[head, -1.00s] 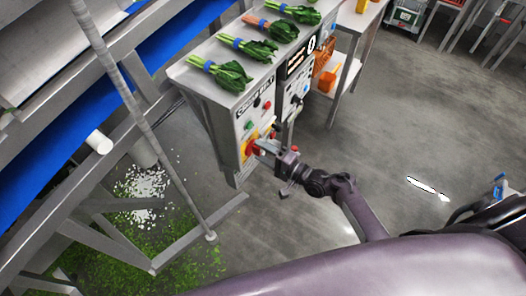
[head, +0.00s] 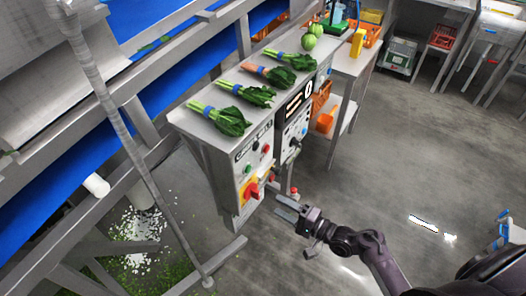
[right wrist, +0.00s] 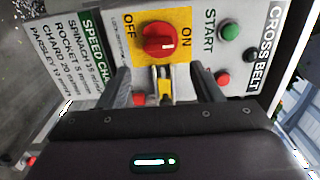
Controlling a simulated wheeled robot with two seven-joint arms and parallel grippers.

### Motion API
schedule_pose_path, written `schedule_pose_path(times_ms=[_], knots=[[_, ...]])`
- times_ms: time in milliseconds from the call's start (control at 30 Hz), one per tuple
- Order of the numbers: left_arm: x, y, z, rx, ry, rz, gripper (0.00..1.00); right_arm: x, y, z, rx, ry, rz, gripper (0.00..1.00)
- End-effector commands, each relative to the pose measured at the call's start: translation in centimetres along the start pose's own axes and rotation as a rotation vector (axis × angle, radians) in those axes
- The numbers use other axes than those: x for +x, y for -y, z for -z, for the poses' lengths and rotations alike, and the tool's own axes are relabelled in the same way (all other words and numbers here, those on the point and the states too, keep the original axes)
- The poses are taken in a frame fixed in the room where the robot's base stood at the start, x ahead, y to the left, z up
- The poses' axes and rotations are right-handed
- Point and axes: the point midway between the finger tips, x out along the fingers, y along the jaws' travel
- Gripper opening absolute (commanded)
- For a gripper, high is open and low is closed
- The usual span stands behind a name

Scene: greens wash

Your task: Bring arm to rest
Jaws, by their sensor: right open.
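My right gripper (head: 290,208) is open and empty in the head view, in front of and a little apart from the steel control box (head: 226,185). A red rotary switch (head: 251,190) on a yellow plate sits on the box's front. In the right wrist view, the red switch (right wrist: 159,40) stands beyond my open fingers (right wrist: 165,88), between the printed words OFF and ON. A yellow tab on a metal piece (right wrist: 165,88) shows below it. My right arm reaches in from the lower right. My left gripper is not in view.
Bundles of greens (head: 222,116) lie on the steel top above the box. A conveyor with a blue belt (head: 110,120) and slanted steel legs is at left. Green scraps (head: 140,270) litter the floor beneath. Open grey floor (head: 430,180) lies to the right.

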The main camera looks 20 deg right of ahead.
Motion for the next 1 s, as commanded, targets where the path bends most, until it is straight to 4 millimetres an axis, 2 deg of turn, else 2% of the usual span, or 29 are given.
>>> schedule_pose_path(times_ms=[167, 267, 367, 467, 500, 600, 667, 700, 833, 900, 1000], knots=[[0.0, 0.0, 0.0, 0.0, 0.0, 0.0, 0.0, 0.0, -0.4, -0.1, -0.005, -0.002, -0.009, 0.59], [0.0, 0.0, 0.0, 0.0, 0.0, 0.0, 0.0, -0.2, -2.8, -0.6, -0.048, -0.019, -0.069, 0.59], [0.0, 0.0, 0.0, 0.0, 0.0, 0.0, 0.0, -1.2, -7.9, -1.8, -0.147, -0.04, -0.209, 0.59], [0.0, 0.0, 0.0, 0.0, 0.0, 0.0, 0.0, -3.4, -14.6, -3.9, -0.289, -0.029, -0.41, 0.59], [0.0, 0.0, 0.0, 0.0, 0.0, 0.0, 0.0, -4.7, -17.3, -4.9, -0.348, -0.01, -0.496, 0.59], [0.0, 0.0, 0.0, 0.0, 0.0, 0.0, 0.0, -8.5, -23.4, -7.8, -0.492, 0.072, -0.707, 0.59], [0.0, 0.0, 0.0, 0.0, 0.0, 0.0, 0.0, -11.2, -26.6, -9.7, -0.573, 0.144, -0.827, 0.59], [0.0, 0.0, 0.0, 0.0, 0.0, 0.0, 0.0, -13.3, -28.6, -11.0, -0.627, 0.201, -0.906, 0.59], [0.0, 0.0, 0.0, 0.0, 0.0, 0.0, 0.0, -20.1, -33.3, -15.1, -0.777, 0.417, -1.125, 0.59], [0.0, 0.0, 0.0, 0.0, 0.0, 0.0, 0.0, -23.5, -34.8, -16.8, -0.839, 0.533, -1.212, 0.59], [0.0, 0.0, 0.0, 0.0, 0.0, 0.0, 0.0, -27.2, -36.0, -18.6, -0.901, 0.671, -1.299, 0.59]])
